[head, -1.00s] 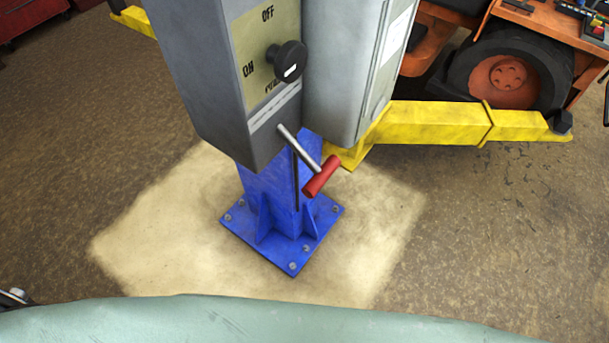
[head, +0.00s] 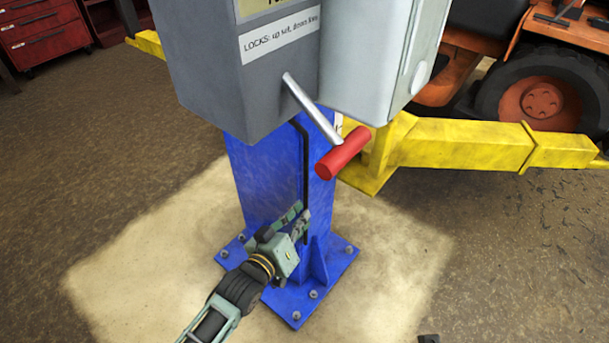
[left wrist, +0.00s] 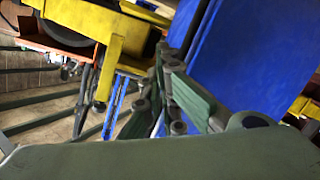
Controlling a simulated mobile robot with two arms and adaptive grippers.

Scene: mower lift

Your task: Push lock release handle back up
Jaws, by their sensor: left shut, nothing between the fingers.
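The lock release handle is a silver rod with a red grip (head: 343,153). In the head view it sticks out from the lower part of the grey control box (head: 243,90) and slopes down to the right. My left gripper (head: 298,217) is shut and empty, below the handle and in front of the blue post (head: 262,185). It is apart from the red grip. In the left wrist view its fingers (left wrist: 180,88) show beside the blue post (left wrist: 245,65); the red grip is not seen there.
A pale cabinet (head: 372,60) stands beside the box. A yellow lift arm (head: 465,143) runs right, near an orange mower (head: 545,95). The bolted base plate (head: 292,300) is below.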

